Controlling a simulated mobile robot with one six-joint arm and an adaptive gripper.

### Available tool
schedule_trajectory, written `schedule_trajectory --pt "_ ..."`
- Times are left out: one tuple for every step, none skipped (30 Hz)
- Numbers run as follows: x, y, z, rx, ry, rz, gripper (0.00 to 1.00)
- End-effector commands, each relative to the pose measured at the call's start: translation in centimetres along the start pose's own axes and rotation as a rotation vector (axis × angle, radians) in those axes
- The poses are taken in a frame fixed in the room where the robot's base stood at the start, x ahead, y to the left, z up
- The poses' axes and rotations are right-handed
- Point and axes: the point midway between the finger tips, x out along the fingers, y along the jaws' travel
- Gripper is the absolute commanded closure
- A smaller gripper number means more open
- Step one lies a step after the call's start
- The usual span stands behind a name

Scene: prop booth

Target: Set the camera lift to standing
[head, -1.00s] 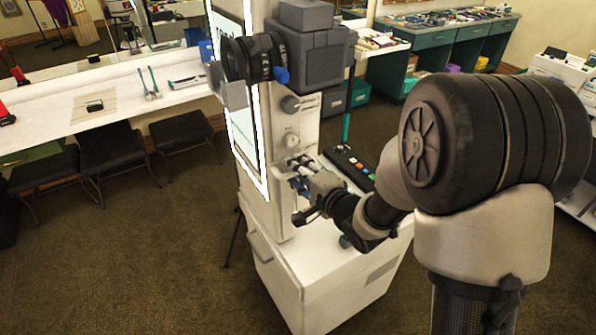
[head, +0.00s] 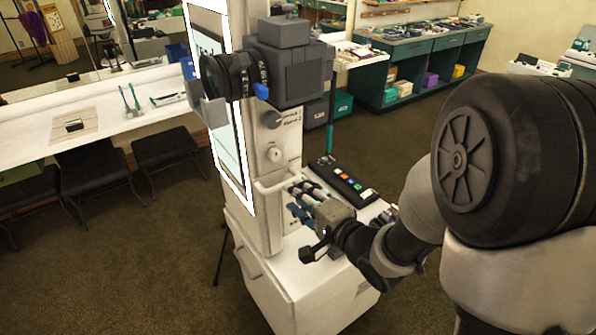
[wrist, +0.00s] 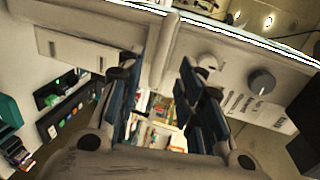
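The camera lift is a white column (head: 265,215) with a black camera (head: 290,70) mounted at its top and a lit screen on its left. Two knobs show on its front, an upper dark one (head: 274,118) and a lower pale one (head: 274,154). A white bar handle (head: 283,179) sits below them. My gripper (head: 302,197) is at the handle, fingers toward the column. In the wrist view my gripper (wrist: 160,85) has its fingers apart, with the white bar (wrist: 168,45) showing between them. I cannot tell whether either finger touches it. No standing mark is readable.
A white counter (head: 100,120) with dark stools (head: 95,175) is at left. Carpet is clear at lower left.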

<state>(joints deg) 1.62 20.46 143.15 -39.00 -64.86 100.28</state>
Motion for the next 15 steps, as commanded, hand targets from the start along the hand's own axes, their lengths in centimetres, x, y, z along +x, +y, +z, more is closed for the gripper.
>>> schedule_trajectory --pt "0.0 0.0 0.0 0.0 0.0 0.0 0.66" --pt "0.0 0.0 0.0 0.0 0.0 0.0 0.66" --pt "0.0 0.0 -0.1 -0.005 0.003 0.002 0.66" --pt "-0.1 -0.1 -0.2 -0.014 0.008 0.007 0.66" --pt "-0.1 -0.1 -0.4 -0.029 0.016 0.014 0.66" --pt "-0.3 -0.3 -0.7 -0.063 0.033 0.03 0.66" --pt "-0.5 -0.4 -1.1 -0.097 0.05 0.047 0.66" --pt "-0.8 -0.6 -1.7 -0.138 0.072 0.069 0.66" --pt "-1.4 -0.8 -2.4 -0.202 0.104 0.107 0.66" --pt "-1.9 -1.0 -3.1 -0.256 0.131 0.143 0.66" --pt "-2.6 -1.2 -3.8 -0.313 0.159 0.182 0.66" --pt "-3.7 -1.5 -4.7 -0.387 0.194 0.241 0.66" --pt "-4.7 -1.6 -5.3 -0.442 0.217 0.288 0.66" --pt "-5.7 -1.7 -5.9 -0.493 0.235 0.339 0.66" --pt "-7.2 -1.8 -6.4 -0.556 0.254 0.406 0.66"
